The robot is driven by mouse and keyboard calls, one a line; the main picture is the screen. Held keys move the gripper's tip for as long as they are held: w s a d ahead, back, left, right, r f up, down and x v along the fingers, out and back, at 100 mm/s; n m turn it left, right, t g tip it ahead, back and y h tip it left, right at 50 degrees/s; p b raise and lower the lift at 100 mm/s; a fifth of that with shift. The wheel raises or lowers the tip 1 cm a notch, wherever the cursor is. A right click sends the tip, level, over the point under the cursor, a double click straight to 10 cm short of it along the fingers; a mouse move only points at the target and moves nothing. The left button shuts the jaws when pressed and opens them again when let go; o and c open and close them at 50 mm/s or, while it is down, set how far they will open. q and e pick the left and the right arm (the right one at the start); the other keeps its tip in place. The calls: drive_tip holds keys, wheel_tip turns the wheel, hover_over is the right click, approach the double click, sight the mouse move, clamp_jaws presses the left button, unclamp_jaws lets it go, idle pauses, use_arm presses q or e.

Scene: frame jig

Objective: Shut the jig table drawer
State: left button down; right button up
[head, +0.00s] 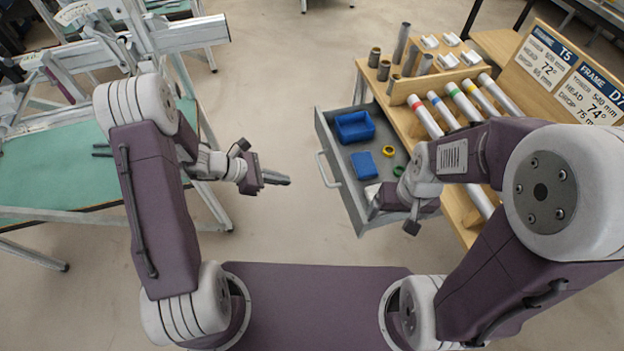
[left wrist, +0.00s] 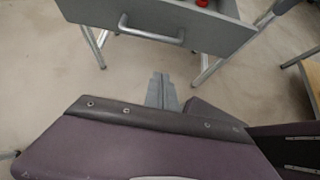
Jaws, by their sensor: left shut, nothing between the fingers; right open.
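The jig table drawer (head: 347,199) is grey and stands pulled out from the wooden jig table (head: 400,113). Its bar handle (head: 328,171) faces left in the head view. The drawer front (left wrist: 215,35) and handle (left wrist: 150,36) also show at the top of the left wrist view. My left gripper (head: 281,179) is shut and empty, pointing at the handle with a clear gap; its fingers (left wrist: 162,92) show in the left wrist view. My right gripper (head: 374,196) is over the near end of the drawer; its fingertips are partly hidden and contact is unclear.
The drawer holds a blue bin (head: 354,126), a blue block (head: 364,165), a yellow ring (head: 389,151) and a green ring (head: 399,172). Colour-banded tubes (head: 424,116) and signs (head: 543,57) are on the table. A green-topped frame bench (head: 55,165) stands left. Floor between is clear.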

use_arm(q)
drive_tip(key=w+d+f, duration=0.2)
drive_tip(key=d+f, duration=0.1)
drive_tip(key=d, duration=0.6)
drive_tip(key=shift+w+f+b, duration=0.25)
drive_tip(key=shift+b, duration=0.05)
use_arm(e)
drive_tip(key=shift+s+d+f, duration=0.1)
drive_tip(key=shift+f, duration=0.4)
